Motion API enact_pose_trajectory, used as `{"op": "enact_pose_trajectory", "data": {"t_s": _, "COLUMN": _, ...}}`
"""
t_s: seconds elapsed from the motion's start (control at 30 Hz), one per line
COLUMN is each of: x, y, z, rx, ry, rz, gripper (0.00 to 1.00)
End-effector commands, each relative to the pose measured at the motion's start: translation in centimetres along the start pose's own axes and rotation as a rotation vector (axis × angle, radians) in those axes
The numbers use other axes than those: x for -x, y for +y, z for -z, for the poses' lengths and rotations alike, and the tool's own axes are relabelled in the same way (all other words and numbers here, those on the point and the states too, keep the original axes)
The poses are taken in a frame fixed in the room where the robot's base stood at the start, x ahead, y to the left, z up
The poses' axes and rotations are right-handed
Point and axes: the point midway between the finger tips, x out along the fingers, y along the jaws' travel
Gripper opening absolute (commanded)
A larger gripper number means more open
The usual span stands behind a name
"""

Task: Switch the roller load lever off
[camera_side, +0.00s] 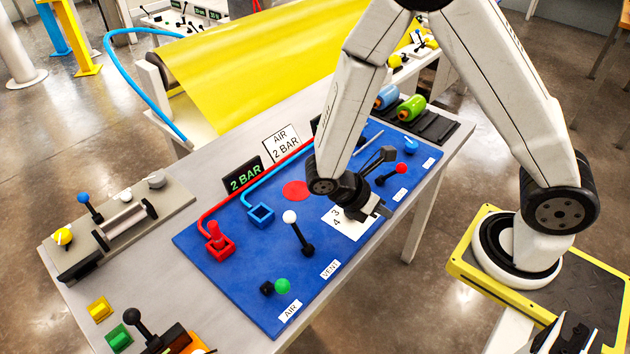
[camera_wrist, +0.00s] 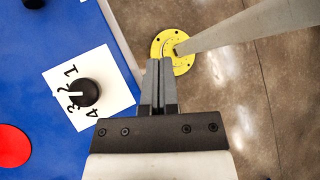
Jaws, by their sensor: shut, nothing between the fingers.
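No readable label names the roller load lever, so I cannot tell which one it is. A red-knobbed lever (camera_side: 391,174) stands at the right of the blue panel (camera_side: 262,288), by a label too small to read. A white-knobbed lever (camera_side: 299,235) leans near the VENT label. A blue-knobbed lever (camera_side: 90,207) stands on the grey roller unit (camera_side: 170,222) at the left. My gripper (camera_side: 384,209) is shut and empty, above the panel's front edge by the numbered plate. In the wrist view its fingers (camera_wrist: 159,66) appear right of the plate's black knob (camera_wrist: 84,92).
A green knob (camera_side: 282,286) sits by the AIR label. A red valve (camera_side: 217,241) and a blue square fitting (camera_side: 261,213) stand farther back. A black-knobbed lever (camera_side: 139,323) is at the lower left. Open floor lies beyond the table's front edge.

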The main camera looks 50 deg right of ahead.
Motion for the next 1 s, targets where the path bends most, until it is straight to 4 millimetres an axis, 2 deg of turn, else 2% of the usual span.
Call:
{"op": "enact_pose_trajectory", "data": {"t_s": 0.3, "x": -1.5, "y": 0.9, "z": 0.5, "rx": 0.343, "ry": -0.315, "rz": 0.036, "gripper": 0.00}}
{"op": "enact_pose_trajectory", "data": {"t_s": 0.6, "x": -2.2, "y": 2.1, "z": 1.2, "rx": 0.616, "ry": -0.604, "rz": 0.086, "gripper": 0.00}}
{"op": "enact_pose_trajectory", "data": {"t_s": 0.8, "x": -2.3, "y": 2.7, "z": 1.6, "rx": 0.720, "ry": -0.729, "rz": 0.116, "gripper": 0.00}}
{"op": "enact_pose_trajectory", "data": {"t_s": 1.0, "x": -2.3, "y": 2.9, "z": 1.8, "rx": 0.755, "ry": -0.773, "rz": 0.127, "gripper": 0.00}}
